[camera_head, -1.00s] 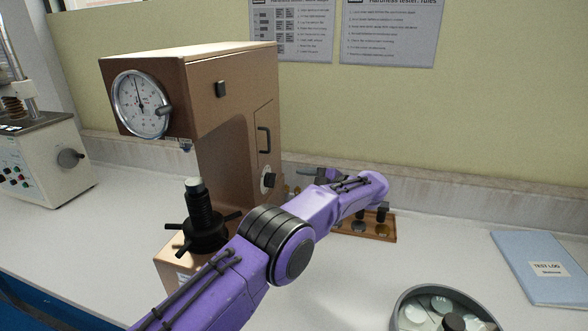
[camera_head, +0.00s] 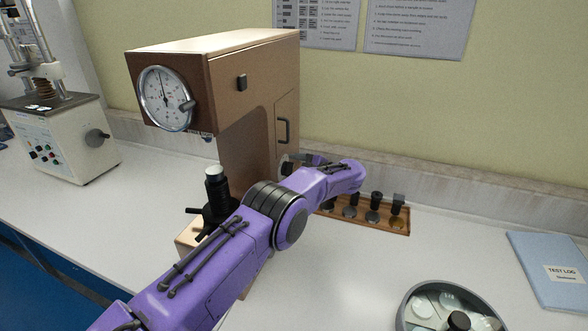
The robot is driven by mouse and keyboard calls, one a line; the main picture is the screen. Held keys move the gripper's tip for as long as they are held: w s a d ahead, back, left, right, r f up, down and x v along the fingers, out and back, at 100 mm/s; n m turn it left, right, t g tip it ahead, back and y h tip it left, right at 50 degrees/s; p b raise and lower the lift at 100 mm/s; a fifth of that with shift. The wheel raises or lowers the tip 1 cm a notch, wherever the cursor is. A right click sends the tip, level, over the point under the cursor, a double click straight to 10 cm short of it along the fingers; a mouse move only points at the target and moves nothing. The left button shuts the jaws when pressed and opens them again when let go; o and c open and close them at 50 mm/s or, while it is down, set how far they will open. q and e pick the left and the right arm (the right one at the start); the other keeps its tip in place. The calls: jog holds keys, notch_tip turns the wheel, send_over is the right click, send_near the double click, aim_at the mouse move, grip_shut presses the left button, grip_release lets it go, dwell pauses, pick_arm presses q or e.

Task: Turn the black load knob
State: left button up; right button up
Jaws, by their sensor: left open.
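The brown hardness tester (camera_head: 262,80) stands left of centre, with a round dial on its front. The black load knob (camera_head: 286,168) is low on its right side, below a black handle, and is mostly hidden by my gripper and arm. My left arm is purple and reaches across in front of the tester, bending back toward its side. My left gripper (camera_head: 300,160) is open at the knob. Whether its fingers are around or touching the knob cannot be told. My right gripper is out of view.
A wooden rack (camera_head: 385,221) with several small parts stands behind my arm. A round grey dish (camera_head: 404,307) with discs is at front right, near a blue test log (camera_head: 548,248). A white tester (camera_head: 62,140) is at left. The tester's black handwheel (camera_head: 195,211) is close to my arm.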

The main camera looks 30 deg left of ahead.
pick_arm(q)
jog(key=c, duration=1.1)
jog(key=shift+o, duration=0.3)
jog(key=shift+f, duration=0.1)
jog(key=n+y+b, duration=0.2)
jog(key=n+b, duration=0.3)
jog(key=b, duration=0.3)
jog(key=n+y+b, duration=0.2)
jog(key=n+b, duration=0.4)
jog(key=b, duration=0.3)
jog(key=f+n+y+b, duration=0.1)
jog(key=n+y+b, duration=0.1)
jog(key=n+b, duration=0.4)
jog(key=shift+b, duration=1.45)
jog(key=shift+r, duration=0.15)
jog(key=o, duration=1)
jog(key=shift+o, duration=0.2)
jog(key=shift+w, duration=0.1)
